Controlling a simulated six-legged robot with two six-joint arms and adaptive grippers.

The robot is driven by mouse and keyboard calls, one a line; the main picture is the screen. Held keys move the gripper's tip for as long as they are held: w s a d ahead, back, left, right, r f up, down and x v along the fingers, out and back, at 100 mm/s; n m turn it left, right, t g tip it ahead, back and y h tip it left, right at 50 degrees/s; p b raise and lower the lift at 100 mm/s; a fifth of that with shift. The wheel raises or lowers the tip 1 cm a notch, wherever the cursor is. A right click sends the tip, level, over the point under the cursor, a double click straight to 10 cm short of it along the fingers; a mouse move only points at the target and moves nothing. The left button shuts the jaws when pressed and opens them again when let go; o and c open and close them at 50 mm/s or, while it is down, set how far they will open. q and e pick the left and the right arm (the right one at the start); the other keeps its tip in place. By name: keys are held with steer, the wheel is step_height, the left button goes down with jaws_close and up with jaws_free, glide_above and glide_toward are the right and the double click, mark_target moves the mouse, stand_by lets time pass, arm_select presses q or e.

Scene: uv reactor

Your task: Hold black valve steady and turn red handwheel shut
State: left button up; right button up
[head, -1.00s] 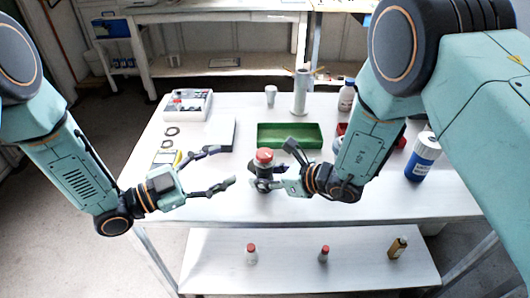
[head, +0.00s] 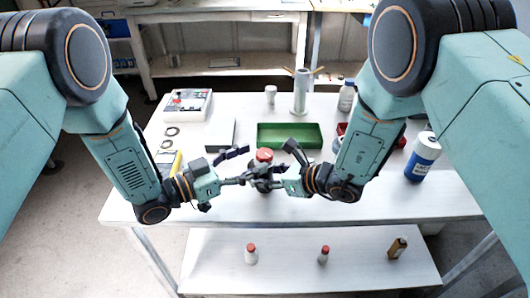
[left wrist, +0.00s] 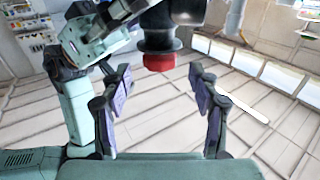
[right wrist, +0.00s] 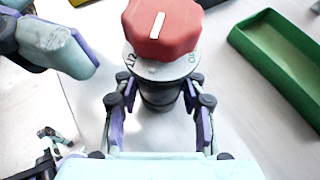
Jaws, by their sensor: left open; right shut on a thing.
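The black valve (right wrist: 160,92) stands upright on the white table, its red handwheel (right wrist: 163,27) on top with a white bar mark. The handwheel also shows in the head view (head: 264,155). My right gripper (right wrist: 160,85) is shut around the black body below the marked collar. My left gripper (head: 245,166) is open and empty, just left of the valve. In the left wrist view the red handwheel (left wrist: 160,62) lies just beyond and between the open fingers (left wrist: 160,76). A left finger shows at upper left in the right wrist view. The arms partly hide the valve body in the head view.
A blue-labelled bottle (head: 422,157) stands at right. A parts box (head: 188,103) sits back left. Small bottles stand on the lower shelf (head: 290,275).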

mark_target(265, 152)
arm_select(q)
steer(key=shift+x, duration=2.2)
steer(key=c, duration=1.2)
